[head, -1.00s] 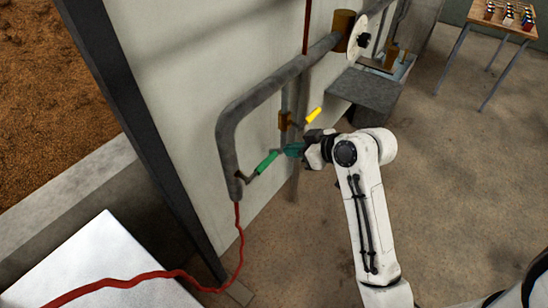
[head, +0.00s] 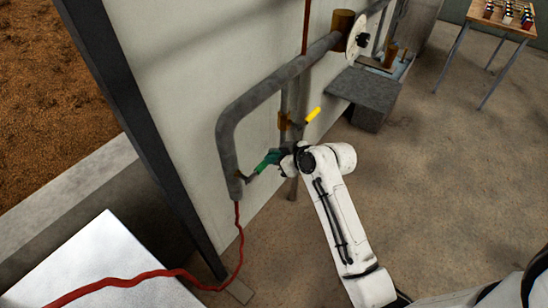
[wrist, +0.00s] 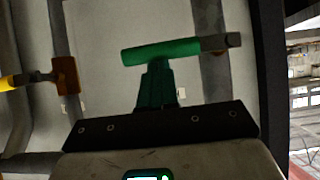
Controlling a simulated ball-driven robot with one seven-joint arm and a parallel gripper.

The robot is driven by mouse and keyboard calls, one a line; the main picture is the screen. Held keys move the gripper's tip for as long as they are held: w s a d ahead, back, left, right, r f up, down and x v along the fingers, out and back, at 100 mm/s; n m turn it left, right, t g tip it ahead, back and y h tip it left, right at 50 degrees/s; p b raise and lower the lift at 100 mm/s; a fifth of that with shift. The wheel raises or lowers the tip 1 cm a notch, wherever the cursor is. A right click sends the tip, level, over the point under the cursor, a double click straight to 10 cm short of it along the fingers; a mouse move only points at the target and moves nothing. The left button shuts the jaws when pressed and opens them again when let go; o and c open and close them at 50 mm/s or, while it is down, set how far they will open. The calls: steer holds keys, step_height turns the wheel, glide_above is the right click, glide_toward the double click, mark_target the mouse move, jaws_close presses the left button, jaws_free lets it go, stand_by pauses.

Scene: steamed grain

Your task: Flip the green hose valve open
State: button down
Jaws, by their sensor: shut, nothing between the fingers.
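The green hose valve handle (head: 266,163) sits at the lower end of the grey bent pipe, slanting up to the right from its metal stem. In the wrist view the green handle (wrist: 160,50) lies almost level across the picture, just beyond my fingertips. My gripper (head: 280,156) is at the handle's right end in the head view. In the wrist view my gripper (wrist: 157,66) has its teal fingers shut together with nothing between them. The fingertips overlap the handle's lower edge in that view; I cannot tell whether they touch it.
A yellow-handled valve (head: 313,115) is above and right of the green one; it also shows in the wrist view (wrist: 10,82). The grey pipe (head: 228,135) runs along the pale wall (head: 190,70). A red hose (head: 239,240) hangs below. Floor at right is open.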

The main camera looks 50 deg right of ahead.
steer(key=shift+f, duration=0.1)
steer(key=shift+d+f+y, duration=0.15)
steer(key=shift+f+y, duration=0.05)
steer(key=shift+y, duration=0.1)
steer(key=shift+f+m, duration=0.15)
steer(key=shift+m, duration=0.15)
steer(key=a+f+m+t+y+b, duration=0.3)
steer(key=a+f+m+y+b, duration=0.2)
steer(key=f+m+y, duration=0.4)
steer(key=shift+a+f+m+t+y+b, duration=0.2)
steer(key=shift+f+m+t+y+b, duration=0.1)
steer(key=shift+f+m+b, duration=0.65)
steer(key=shift+f, duration=0.2)
stand_by(0.5)
